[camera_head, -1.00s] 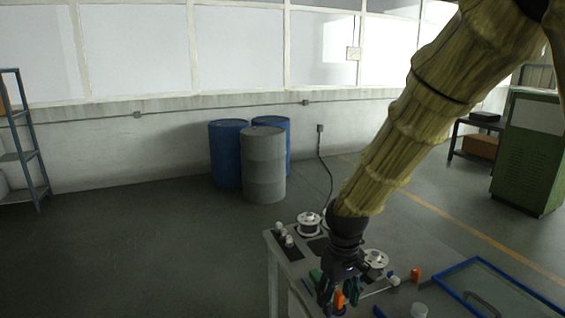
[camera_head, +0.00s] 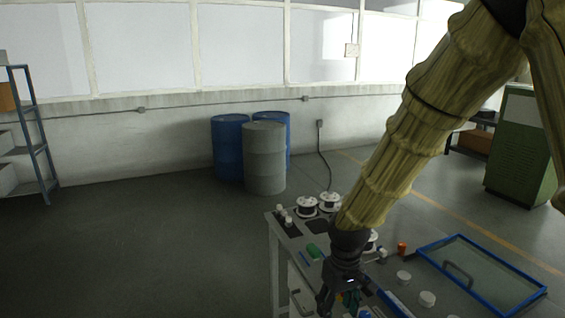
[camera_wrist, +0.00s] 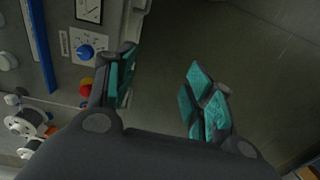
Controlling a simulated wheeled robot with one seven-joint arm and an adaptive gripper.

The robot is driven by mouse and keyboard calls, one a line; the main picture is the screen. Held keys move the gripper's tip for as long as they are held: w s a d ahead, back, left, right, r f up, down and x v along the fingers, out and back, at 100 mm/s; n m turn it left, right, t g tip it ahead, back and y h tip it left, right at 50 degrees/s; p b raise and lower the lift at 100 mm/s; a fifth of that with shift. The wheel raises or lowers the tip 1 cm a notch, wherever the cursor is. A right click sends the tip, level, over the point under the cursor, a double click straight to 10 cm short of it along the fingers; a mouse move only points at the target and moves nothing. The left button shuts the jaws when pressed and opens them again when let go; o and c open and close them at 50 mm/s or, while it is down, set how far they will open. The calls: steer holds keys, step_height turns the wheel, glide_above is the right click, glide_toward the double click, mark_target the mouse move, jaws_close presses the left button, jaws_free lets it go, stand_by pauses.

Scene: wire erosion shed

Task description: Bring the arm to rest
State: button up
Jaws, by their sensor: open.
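My gripper (camera_head: 340,298) is at the bottom of the head view, low by the near left part of the workbench (camera_head: 283,262). In the wrist view its two teal-padded fingers (camera_wrist: 160,98) stand apart, with nothing between them but the dark floor beyond. My arm comes down from the upper right of the head view and hides part of the bench top. In the wrist view a panel with a blue knob (camera_wrist: 86,52) and a red button (camera_wrist: 87,87) lies left of the left finger.
On the bench are white spools (camera_head: 307,207), an orange piece (camera_head: 402,248), white round pots (camera_head: 427,298) and a blue-framed glass panel (camera_head: 480,274). Drums (camera_head: 264,160) stand by the wall, a shelf (camera_head: 30,135) at left, a green cabinet (camera_head: 520,150) at right. The left floor is clear.

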steer(key=s+d+f+m, duration=0.1)
steer(key=s+d+f, duration=0.1)
steer(key=s+f, duration=0.55)
steer(key=s+d+f+m+y, duration=0.1)
steer(key=s+f, duration=0.3)
steer(key=f, duration=0.7)
steer(key=s+d+f+m, duration=0.1)
steer(key=s+d+f, duration=0.1)
steer(key=s+f, duration=0.6)
steer(key=s+d+f+m+h, duration=0.15)
steer(key=s+d+f, duration=0.35)
steer(key=s+f, duration=0.55)
step_height(320, 180, down, 10)
steer(key=b, duration=1.1)
steer(key=shift+s+a+b, duration=0.2)
steer(key=shift+s+b, duration=0.2)
steer(key=shift+s, duration=0.05)
steer(key=shift+r, duration=0.15)
steer(key=shift+c, duration=0.4)
